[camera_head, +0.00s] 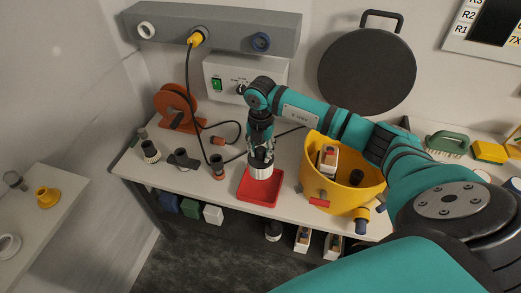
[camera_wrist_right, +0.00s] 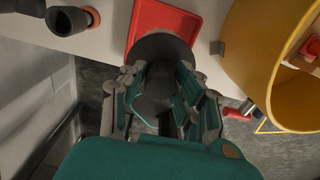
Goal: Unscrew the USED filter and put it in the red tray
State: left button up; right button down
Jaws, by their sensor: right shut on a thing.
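My right gripper (camera_head: 261,148) points down over the red tray (camera_head: 246,195) on the bench. It is shut on the used filter (camera_head: 260,172), a short cylinder with a pale lower part. In the right wrist view the filter's dark top (camera_wrist_right: 152,46) shows between the fingers of the right gripper (camera_wrist_right: 160,88), in front of the red tray (camera_wrist_right: 185,22). I cannot tell whether the filter's bottom touches the tray. Any label on the filter is hidden or too small to read. My left gripper is not in view.
A yellow bucket (camera_head: 371,188) stands right of the tray, with items inside. A small cup-like fitting (camera_head: 217,170), a dark holder (camera_head: 183,160) and a dark-and-white canister (camera_head: 150,151) stand to the left. An orange reel (camera_head: 177,105) and cable lie behind. The tray is near the front edge.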

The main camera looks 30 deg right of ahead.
aim_at(261, 164)
jog(key=shift+f+b, duration=2.35)
jog(key=shift+f, duration=1)
jog(key=shift+f+b, duration=0.3)
jog(key=shift+f, duration=0.05)
jog(key=c, duration=0.9)
grip_release()
notch_tip(261, 164, up, 12)
jog(key=shift+r, duration=0.1)
